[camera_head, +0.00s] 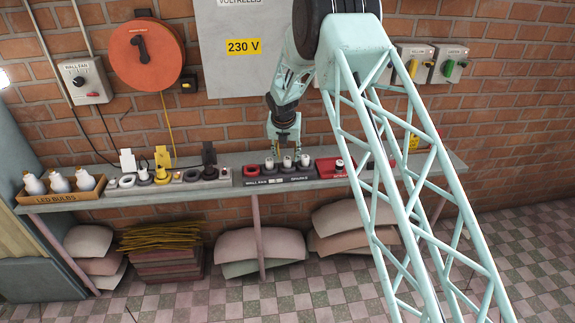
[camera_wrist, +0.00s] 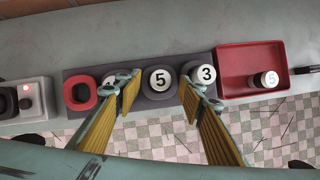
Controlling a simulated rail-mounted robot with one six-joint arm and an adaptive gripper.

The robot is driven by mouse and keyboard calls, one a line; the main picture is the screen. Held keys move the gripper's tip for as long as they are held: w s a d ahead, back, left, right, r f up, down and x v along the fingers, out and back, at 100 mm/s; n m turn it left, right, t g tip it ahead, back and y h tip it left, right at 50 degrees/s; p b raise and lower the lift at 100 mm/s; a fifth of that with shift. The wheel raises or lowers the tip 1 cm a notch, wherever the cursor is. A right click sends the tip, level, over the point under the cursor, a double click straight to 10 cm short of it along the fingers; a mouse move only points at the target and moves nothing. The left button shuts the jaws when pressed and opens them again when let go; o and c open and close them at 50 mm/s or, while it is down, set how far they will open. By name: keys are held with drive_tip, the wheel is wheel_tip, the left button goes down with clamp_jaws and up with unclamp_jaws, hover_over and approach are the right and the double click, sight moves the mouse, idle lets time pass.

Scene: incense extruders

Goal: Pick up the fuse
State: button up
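Several white cylindrical fuses stand in a dark fuse block on the shelf. In the wrist view, the fuse marked 5 (camera_wrist: 160,80) is in the middle, the fuse marked 3 (camera_wrist: 204,74) is to its right, and a third fuse (camera_wrist: 109,82) on the left is partly hidden by a finger. A red ring socket (camera_wrist: 81,93) at the block's left end looks empty. Another fuse marked 5 (camera_wrist: 266,79) is in the red tray (camera_wrist: 233,52). My gripper (camera_wrist: 163,90) is open, its fingers on either side of the middle fuse, with no visible grip. It also shows above the block in the head view (camera_head: 284,142).
The grey shelf (camera_head: 226,160) carries a crate of LED bulbs (camera_head: 62,198) at far left and a row of sockets and plugs (camera_head: 160,178) left of the fuse block. The brick wall is close behind. A dark pen-like object (camera_wrist: 307,69) lies right of the tray.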

sight(287, 158)
drive_tip(key=shift+x, duration=1.85)
drive_tip(key=shift+w, duration=0.1)
drive_tip(key=c, duration=0.9)
